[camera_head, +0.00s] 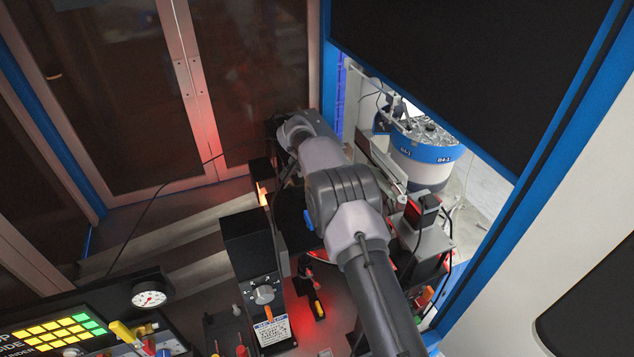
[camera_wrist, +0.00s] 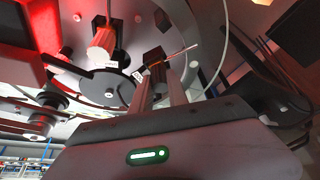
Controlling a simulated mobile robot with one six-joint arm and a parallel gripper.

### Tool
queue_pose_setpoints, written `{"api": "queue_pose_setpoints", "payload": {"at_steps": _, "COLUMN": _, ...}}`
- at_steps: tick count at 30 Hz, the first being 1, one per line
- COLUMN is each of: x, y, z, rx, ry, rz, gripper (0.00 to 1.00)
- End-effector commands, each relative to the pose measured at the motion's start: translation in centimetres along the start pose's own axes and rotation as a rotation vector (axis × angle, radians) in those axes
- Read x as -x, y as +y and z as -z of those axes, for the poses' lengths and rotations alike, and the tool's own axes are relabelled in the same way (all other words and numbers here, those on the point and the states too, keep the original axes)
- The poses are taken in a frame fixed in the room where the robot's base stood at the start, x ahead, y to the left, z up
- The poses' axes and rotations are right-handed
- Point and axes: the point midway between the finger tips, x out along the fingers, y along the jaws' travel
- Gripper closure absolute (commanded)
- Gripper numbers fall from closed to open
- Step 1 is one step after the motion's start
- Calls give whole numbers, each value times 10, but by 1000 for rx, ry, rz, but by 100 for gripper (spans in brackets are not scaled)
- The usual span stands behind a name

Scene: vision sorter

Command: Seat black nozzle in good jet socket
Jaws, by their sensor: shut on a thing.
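In the wrist view my gripper (camera_wrist: 160,76) reaches up from the bottom, its two fingers close together. It is shut on a small dark piece (camera_wrist: 153,57) at the fingertips, which appears to be the black nozzle. A thin pale rod shows beside that piece, pointing to the upper right; I cannot tell whether it belongs to it. White tags lie just left of the fingertips, with lettering too small to read. I cannot make out which part is the good jet socket. In the head view my arm hides the fingertips and the nozzle.
In the wrist view a copper-coloured block (camera_wrist: 102,42) and a dark round disc (camera_wrist: 104,86) stand left of my fingers. In the head view a black box with a dial (camera_head: 263,294) stands left of my arm. A bracketed device (camera_head: 424,232) is close on its right.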

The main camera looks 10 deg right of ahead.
Motion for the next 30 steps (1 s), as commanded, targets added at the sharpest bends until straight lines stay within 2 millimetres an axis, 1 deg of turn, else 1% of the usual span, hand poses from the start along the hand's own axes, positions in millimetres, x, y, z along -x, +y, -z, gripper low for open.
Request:
{"api": "queue_pose_setpoints", "payload": {"at_steps": 7, "x": -6, "y": 1, "z": -2, "rx": 0, "ry": -1, "rz": -1, "gripper": 100}}
{"api": "queue_pose_setpoints", "payload": {"at_steps": 8, "x": -6, "y": 1, "z": -2, "rx": 0, "ry": -1, "rz": -2, "gripper": 78}}
{"api": "queue_pose_setpoints", "payload": {"at_steps": 10, "x": -5, "y": 1, "z": -2, "rx": 0, "ry": -1, "rz": -2, "gripper": 65}}
{"api": "queue_pose_setpoints", "payload": {"at_steps": 12, "x": -5, "y": 1, "z": -2, "rx": 0, "ry": -1, "rz": -1, "gripper": 55}}
{"api": "queue_pose_setpoints", "payload": {"at_steps": 18, "x": -5, "y": 0, "z": -2, "rx": 0, "ry": -1, "rz": -1, "gripper": 55}}
{"api": "queue_pose_setpoints", "payload": {"at_steps": 19, "x": -5, "y": 0, "z": -2, "rx": 0, "ry": -1, "rz": -1, "gripper": 51}}
{"api": "queue_pose_setpoints", "payload": {"at_steps": 21, "x": -5, "y": 0, "z": -2, "rx": 0, "ry": -1, "rz": -1, "gripper": 37}}
{"api": "queue_pose_setpoints", "payload": {"at_steps": 30, "x": -5, "y": 0, "z": -2, "rx": 0, "ry": -1, "rz": -1, "gripper": 37}}
